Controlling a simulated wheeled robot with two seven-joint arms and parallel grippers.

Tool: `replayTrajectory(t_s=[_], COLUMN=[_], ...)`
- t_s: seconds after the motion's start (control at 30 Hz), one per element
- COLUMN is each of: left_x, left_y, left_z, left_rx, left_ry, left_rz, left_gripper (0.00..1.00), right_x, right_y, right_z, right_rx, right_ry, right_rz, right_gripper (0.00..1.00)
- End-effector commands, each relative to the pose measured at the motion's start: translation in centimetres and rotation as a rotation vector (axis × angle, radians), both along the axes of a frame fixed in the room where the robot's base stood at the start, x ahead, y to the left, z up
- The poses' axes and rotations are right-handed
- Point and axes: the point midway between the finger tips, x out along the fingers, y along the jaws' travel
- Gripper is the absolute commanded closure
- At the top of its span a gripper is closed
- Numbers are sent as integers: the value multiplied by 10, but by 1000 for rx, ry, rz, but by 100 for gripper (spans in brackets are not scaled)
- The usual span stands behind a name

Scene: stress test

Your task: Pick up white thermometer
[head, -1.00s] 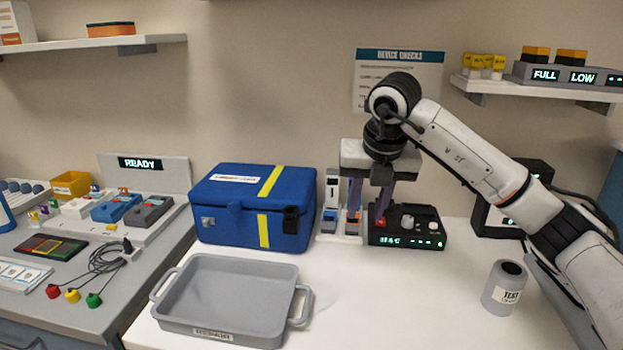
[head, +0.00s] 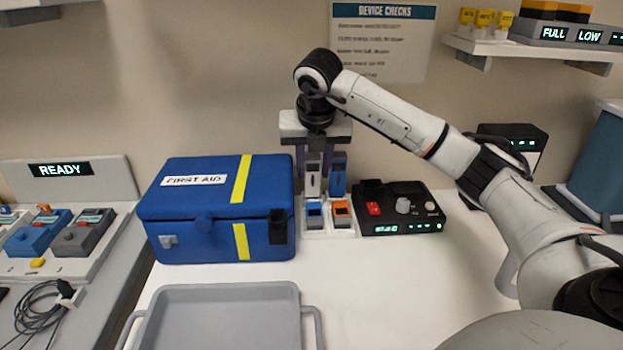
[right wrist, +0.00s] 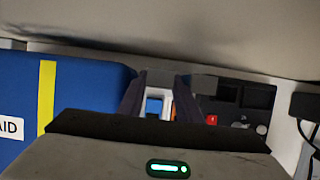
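The white thermometer (head: 312,184) stands upright in the back left slot of a small white stand (head: 328,234) beside the first aid box. My right gripper (head: 313,172) points down over it, with its fingers apart around or just in front of its upper part. I cannot tell whether they touch it. In the right wrist view, the right gripper (right wrist: 158,100) is open, and a white piece and a blue piece show between its fingers. My left gripper is not in view.
A blue device (head: 338,176) stands close right of the thermometer, with blue-faced and orange-faced units in front. The blue first aid box (head: 215,212) is close on the left, a black device (head: 405,208) on the right. A grey tray (head: 220,293) lies in front.

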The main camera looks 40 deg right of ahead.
Motion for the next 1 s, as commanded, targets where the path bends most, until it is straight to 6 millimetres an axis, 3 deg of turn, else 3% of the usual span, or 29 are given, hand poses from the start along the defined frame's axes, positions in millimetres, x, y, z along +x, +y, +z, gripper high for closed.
replayTrajectory(t_s=[0.33,0.63,0.8,1.0], left_x=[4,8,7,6], left_y=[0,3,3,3], left_z=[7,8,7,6], left_rx=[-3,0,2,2], left_ry=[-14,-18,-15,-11], left_rz=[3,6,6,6], left_gripper=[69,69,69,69], right_x=[18,20,20,20], right_y=[-13,-15,-14,-15], right_z=[-40,-45,-45,-44], right_rx=[1,0,0,0], right_ry=[3,0,0,0], right_rz=[-1,1,1,1], right_gripper=[69,69,96,96])
